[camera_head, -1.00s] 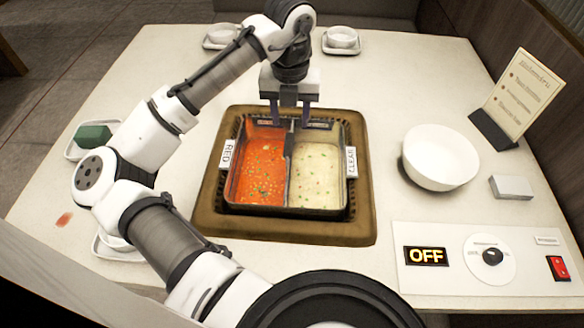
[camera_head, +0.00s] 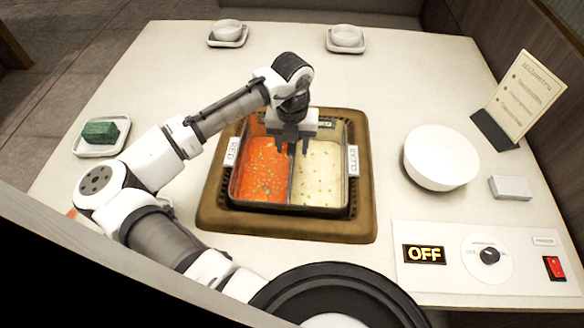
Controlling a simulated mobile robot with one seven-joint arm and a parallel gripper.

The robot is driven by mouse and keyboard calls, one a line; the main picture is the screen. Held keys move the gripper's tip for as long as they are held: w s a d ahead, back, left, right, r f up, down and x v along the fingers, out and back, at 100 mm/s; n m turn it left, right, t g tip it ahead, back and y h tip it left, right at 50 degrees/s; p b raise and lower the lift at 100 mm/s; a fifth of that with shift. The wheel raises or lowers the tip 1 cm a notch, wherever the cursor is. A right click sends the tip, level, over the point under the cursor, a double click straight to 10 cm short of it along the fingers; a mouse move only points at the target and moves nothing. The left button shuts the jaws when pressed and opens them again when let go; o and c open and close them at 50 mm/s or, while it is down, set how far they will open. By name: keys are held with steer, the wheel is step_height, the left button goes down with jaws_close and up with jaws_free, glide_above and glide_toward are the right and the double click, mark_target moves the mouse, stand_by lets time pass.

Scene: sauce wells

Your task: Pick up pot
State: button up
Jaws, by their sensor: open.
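The pot (camera_head: 290,207) is a square metal pot with a divider. It sits in a brown recessed surround (camera_head: 290,228) in the table. Its left half holds red soup (camera_head: 264,172) beside a RED label, and its right half holds pale soup (camera_head: 318,179) beside a CLEAR label. My gripper (camera_head: 292,148) is open and points down over the far middle of the pot, about in line with the divider. It hides the far part of the divider. I cannot tell whether the fingers touch the divider.
A white bowl (camera_head: 440,160) stands to the right. Beyond it are a menu stand (camera_head: 520,95) and a small white box (camera_head: 511,188). A control panel reads OFF (camera_head: 424,254) at front right. A plate with a green block (camera_head: 100,132) is at left. Two small bowls stand at the far edge.

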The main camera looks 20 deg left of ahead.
steer(key=shift+c, duration=0.3)
jaws_close()
steer(key=shift+r, duration=0.1)
